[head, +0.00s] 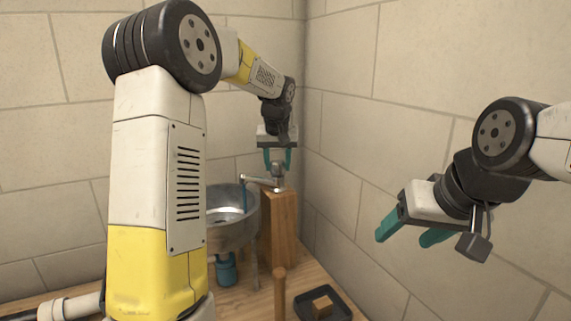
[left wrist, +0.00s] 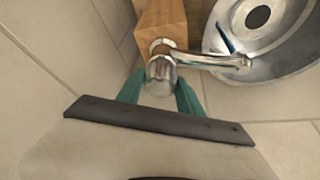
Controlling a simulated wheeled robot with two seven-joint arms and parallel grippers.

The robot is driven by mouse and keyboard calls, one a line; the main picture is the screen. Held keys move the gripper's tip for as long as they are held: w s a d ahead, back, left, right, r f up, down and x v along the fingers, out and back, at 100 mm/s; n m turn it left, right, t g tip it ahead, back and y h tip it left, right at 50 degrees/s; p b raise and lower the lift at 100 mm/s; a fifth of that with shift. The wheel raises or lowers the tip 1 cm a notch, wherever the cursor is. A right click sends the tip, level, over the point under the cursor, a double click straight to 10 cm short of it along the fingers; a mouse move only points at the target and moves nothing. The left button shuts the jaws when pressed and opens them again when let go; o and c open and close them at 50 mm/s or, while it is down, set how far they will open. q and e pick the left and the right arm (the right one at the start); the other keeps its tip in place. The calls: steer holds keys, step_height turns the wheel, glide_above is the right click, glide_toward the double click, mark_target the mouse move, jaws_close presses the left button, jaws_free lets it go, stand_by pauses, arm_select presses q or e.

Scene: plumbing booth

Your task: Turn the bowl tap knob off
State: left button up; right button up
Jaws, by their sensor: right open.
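The chrome bowl tap (head: 258,180) stands on a wooden block (head: 280,228), with its spout over the metal bowl (head: 248,230). A thin blue streak, like water, hangs from the spout end (left wrist: 238,62) into the bowl. The tap's round knob (head: 278,170) is on top, just below my left gripper (head: 278,165). In the left wrist view the knob (left wrist: 161,75) shows between the green fingertips, which are apart; I cannot tell whether they touch it. My right gripper (head: 408,232) is open and empty in the air at the right, away from the tap.
Tiled walls meet in a corner close behind the tap. A dark tray (head: 340,300) with a small wooden block (head: 322,306) stands on the wooden top, near an upright wooden peg (head: 279,290). A pale pipe (head: 70,307) lies at the lower left. My left arm hides part of the bowl.

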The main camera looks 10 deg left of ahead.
arm_select(q)
steer(key=c, duration=0.3)
steer(key=shift+m, duration=0.3)
steer(key=m+h, duration=0.1)
steer(key=m, duration=0.1)
steer(key=shift+a+m, duration=0.15)
steer(key=shift+m, duration=0.25)
steer(key=m+h, duration=0.1)
steer(key=m, duration=0.2)
steer(key=shift+m+h, duration=0.3)
steer(key=m+g+h, duration=0.1)
steer(key=m, duration=0.3)
steer(key=shift+w+m, duration=0.1)
steer(key=shift+m, duration=0.2)
steer(key=shift+m+g+h, duration=0.6)
steer(key=shift+m+g, duration=0.2)
steer(key=shift+m, duration=1)
steer(key=shift+r, duration=0.1)
